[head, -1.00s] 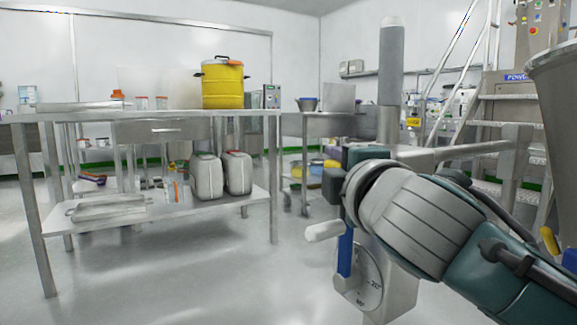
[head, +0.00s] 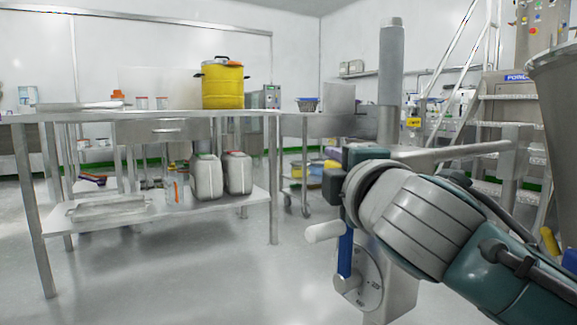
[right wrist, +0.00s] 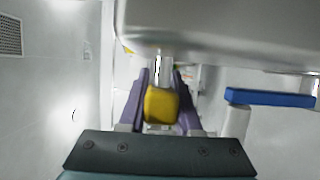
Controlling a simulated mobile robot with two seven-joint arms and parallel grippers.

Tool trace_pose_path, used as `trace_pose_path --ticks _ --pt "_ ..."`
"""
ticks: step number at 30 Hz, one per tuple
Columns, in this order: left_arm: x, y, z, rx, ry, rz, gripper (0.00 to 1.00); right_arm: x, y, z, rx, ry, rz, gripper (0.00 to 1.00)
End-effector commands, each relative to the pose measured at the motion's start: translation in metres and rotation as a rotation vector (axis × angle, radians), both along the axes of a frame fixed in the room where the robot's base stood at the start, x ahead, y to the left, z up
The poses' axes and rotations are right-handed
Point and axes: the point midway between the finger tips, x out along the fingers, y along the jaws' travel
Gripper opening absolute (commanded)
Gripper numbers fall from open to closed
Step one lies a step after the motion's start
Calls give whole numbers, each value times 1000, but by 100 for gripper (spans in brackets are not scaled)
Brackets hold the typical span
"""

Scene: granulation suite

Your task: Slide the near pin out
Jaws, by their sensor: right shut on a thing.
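In the right wrist view a yellow knob (right wrist: 161,105) sits between the two purple fingers of my right gripper (right wrist: 160,88), which is shut on it. A short bright metal shaft (right wrist: 163,67) runs from the knob up to a grey metal body (right wrist: 230,35). I take the knob and shaft to be the near pin. In the head view my right wrist and hand (head: 350,185) hide the fingers and the held knob. How far the shaft sits in its hole cannot be told. My left gripper does not show.
Beside the hand are a blue lever (head: 345,255), a pale handle (head: 324,232) and a dial (head: 367,283). A grey post (head: 391,65) rises behind. A steel table (head: 70,115) with a yellow drum (head: 222,85) stands left. The floor between is clear.

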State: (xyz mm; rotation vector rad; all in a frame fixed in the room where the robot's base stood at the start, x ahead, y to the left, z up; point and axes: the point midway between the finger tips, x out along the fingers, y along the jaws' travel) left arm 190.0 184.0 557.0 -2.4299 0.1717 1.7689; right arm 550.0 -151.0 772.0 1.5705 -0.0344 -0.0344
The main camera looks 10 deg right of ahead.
Motion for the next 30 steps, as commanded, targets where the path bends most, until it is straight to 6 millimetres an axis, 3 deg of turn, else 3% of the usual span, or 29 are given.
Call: trace_pose_path --ticks 12,19,27,28,30 --pt "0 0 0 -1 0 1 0 0 1 0 0 0 0 0" --pt "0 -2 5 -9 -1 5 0 -9 25 1 2 1 1 0" --pt "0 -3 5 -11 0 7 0 -10 28 1 0 -2 4 0" --pt "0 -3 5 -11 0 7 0 -10 28 1 0 -2 4 36" --pt "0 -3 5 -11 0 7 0 -10 28 1 0 -2 4 44"
